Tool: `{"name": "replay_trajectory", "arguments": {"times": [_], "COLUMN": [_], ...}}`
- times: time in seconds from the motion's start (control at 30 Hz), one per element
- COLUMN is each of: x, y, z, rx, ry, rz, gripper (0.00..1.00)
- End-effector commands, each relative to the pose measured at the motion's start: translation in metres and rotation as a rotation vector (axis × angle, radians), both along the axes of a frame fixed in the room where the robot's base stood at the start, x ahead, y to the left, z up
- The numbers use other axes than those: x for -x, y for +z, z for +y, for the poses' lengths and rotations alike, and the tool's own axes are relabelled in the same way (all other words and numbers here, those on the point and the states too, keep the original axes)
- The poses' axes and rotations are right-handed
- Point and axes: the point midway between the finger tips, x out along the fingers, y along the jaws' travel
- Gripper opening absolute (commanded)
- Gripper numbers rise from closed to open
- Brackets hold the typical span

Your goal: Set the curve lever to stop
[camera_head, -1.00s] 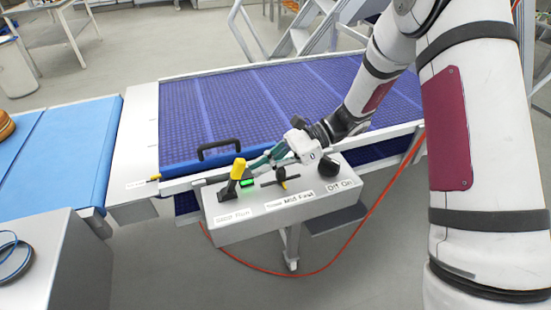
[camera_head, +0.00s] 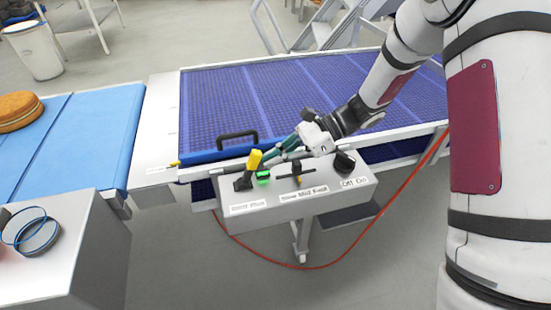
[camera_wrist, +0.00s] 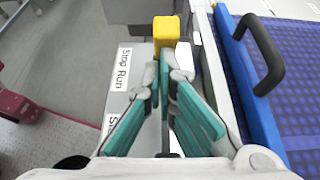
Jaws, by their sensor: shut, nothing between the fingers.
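The yellow-topped lever (camera_head: 254,160) stands at the left end of a grey control box (camera_head: 330,200). In the head view it leans right, toward the Run end of its Stop/Run label (camera_head: 247,207). The label also shows in the wrist view (camera_wrist: 121,70). My gripper (camera_head: 270,155) is shut and empty, pointing left just to the right of the lever. In the wrist view the yellow top (camera_wrist: 166,28) lies straight ahead of the fingertips (camera_wrist: 165,62); I cannot tell whether they touch. The lever's lower part is hidden there.
A smaller lever (camera_head: 296,172) with a speed label and a black Off/On knob (camera_head: 344,162) stand farther right. A black handle (camera_head: 237,137) rises behind, at the edge of the blue conveyor (camera_head: 215,105). A red cable hangs below.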

Motion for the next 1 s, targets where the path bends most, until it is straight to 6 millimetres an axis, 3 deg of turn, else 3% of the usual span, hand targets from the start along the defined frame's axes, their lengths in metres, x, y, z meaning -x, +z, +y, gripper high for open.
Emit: {"name": "replay_trajectory", "arguments": {"times": [0.27,0.6,1.0], "x": [0.004,0.013,0.02], "y": [0.012,0.031,0.035], "z": [0.01,0.037,0.067], "rx": [0.098,0.374,0.656], "ry": [0.003,0.005,0.004], "rz": [-0.032,-0.114,-0.194], "gripper": [0.0,0.0,0.0]}}
